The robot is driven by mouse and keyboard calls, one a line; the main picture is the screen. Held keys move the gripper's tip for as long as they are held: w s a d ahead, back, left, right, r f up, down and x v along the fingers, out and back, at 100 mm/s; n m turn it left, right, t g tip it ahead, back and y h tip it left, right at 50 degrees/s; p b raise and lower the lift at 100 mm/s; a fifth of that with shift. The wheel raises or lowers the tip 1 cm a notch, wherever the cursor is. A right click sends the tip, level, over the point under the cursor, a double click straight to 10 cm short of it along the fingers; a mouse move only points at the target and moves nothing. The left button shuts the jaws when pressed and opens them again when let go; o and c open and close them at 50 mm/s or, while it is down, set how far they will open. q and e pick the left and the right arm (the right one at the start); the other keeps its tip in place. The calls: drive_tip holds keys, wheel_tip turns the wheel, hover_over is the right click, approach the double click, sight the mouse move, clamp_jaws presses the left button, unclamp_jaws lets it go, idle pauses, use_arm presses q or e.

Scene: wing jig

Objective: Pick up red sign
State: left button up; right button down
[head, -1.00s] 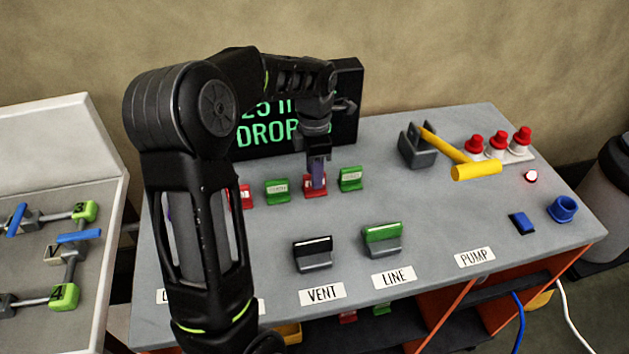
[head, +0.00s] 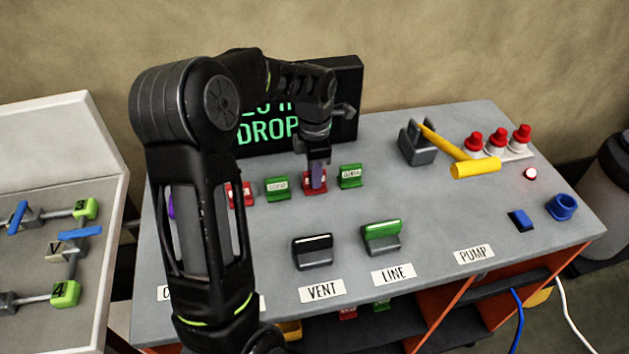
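Several small signs stand in a row on the grey bench top. One red sign (head: 309,187) stands between two green signs, and another red sign (head: 241,194) is farther left, partly behind my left arm. My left gripper (head: 317,183) points down at the red sign between the green ones. Its fingers overlap the sign's upper part and hide some of it. I see the fingers nearly edge-on, so I cannot tell whether they are open or closed on the sign. The sign appears to rest on the bench. My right gripper is not in view.
Green signs (head: 277,189) (head: 351,176) stand close on both sides. A dark display (head: 347,88) stands behind. Black-topped (head: 313,251) and green-topped (head: 382,236) holders stand in front, above VENT and LINE labels. A yellow hammer (head: 476,168) lies right.

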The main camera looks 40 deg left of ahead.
use_arm(q)
clamp_jaws()
drive_tip(key=shift+r, duration=0.1)
idle(0.3)
wheel_tip(320, 180, up, 10)
drive_tip(key=shift+f+b, duration=0.1)
drive_tip(key=shift+b, duration=0.65)
